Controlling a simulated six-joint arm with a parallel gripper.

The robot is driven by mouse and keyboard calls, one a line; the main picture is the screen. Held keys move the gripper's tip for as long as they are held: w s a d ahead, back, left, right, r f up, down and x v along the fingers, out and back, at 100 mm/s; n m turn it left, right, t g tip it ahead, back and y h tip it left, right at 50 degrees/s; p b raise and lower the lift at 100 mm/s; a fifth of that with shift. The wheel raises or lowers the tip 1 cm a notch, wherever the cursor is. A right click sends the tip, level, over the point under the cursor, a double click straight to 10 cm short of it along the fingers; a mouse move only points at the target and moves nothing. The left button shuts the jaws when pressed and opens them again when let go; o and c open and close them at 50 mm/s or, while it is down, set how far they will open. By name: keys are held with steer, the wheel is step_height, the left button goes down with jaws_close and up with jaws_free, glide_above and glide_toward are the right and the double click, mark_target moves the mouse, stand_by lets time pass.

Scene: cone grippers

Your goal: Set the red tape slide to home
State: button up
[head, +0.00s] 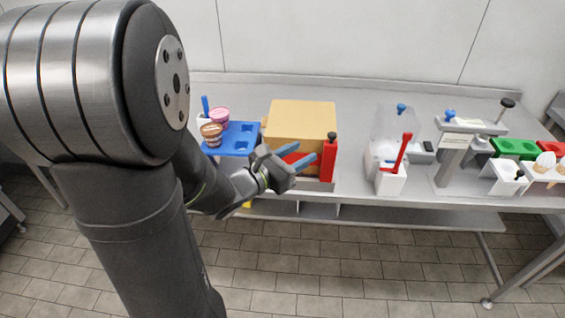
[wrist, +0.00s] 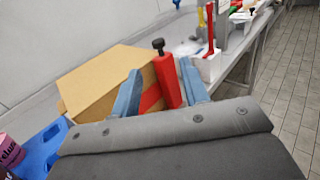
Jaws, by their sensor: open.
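The red tape slide (head: 328,160) is an upright red block with a black knob on top. It stands at the right end of the cardboard box (head: 300,122). My gripper (head: 306,154) has blue fingers and is open, just left of the slide in the head view. In the wrist view the red slide (wrist: 168,82) shows between the two open fingers (wrist: 161,72), nearer the right one. I cannot tell whether a finger touches it. A red strip (wrist: 150,99) lies along the front of the box, partly hidden by the left finger.
A blue tray (head: 236,138) with pink and brown cups stands left of the box. A white container (head: 390,182) with a red handle stands to the right. Bare bench lies between the slide and the white container.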

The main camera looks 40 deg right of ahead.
mark_target(330, 136)
steer(key=shift+a, duration=2.5)
steer(key=shift+d, duration=0.15)
steer(key=d, duration=1.7)
